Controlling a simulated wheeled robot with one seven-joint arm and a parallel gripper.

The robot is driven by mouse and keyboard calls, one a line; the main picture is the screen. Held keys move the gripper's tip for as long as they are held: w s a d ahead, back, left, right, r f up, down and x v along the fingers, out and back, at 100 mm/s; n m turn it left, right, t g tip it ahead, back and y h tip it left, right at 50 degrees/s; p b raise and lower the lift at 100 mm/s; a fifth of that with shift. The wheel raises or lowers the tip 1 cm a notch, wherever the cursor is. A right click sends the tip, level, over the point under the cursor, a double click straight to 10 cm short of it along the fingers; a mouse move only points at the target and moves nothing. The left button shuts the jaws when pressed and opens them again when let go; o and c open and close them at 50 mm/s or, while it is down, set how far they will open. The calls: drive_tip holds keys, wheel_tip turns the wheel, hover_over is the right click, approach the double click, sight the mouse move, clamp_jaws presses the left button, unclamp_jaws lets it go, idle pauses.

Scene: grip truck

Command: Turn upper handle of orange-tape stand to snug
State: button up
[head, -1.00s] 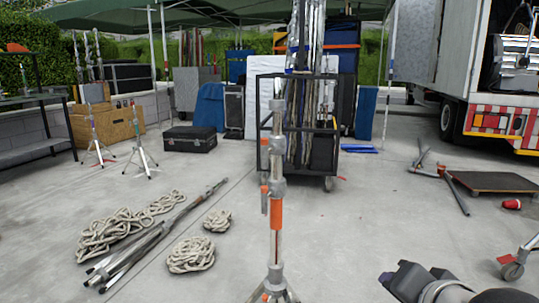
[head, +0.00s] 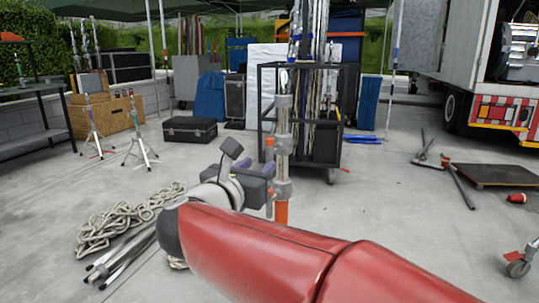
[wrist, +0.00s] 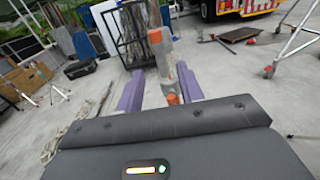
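The orange-tape stand (head: 283,130) is an upright grey metal pole in the middle of the head view, with orange tape (head: 281,212) around its lower part. Its upper orange handle (head: 269,148) sticks out on the pole's left side. In the wrist view the stand (wrist: 161,62) looks tilted, with an orange handle (wrist: 155,36) high up and another orange part (wrist: 172,99) lower down. My gripper (head: 268,178) is close to the stand at about collar height. Its purple fingers (wrist: 158,88) are apart, with the stand showing between them. I cannot tell whether they touch it. My red arm hides the stand's base.
A black wheeled cart (head: 337,110) with poles stands behind the stand. Coiled rope (head: 115,222) lies at left on the floor. A black case (head: 190,130) and tripod stands (head: 137,140) are farther back left. A flat dolly (head: 490,175) is at right. Floor between is open.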

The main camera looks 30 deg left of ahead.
sight(268, 157)
drive_tip(key=w+p, duration=0.1)
drive_tip(key=w, duration=0.6)
drive_tip(key=shift+a, duration=0.15)
clamp_jaws()
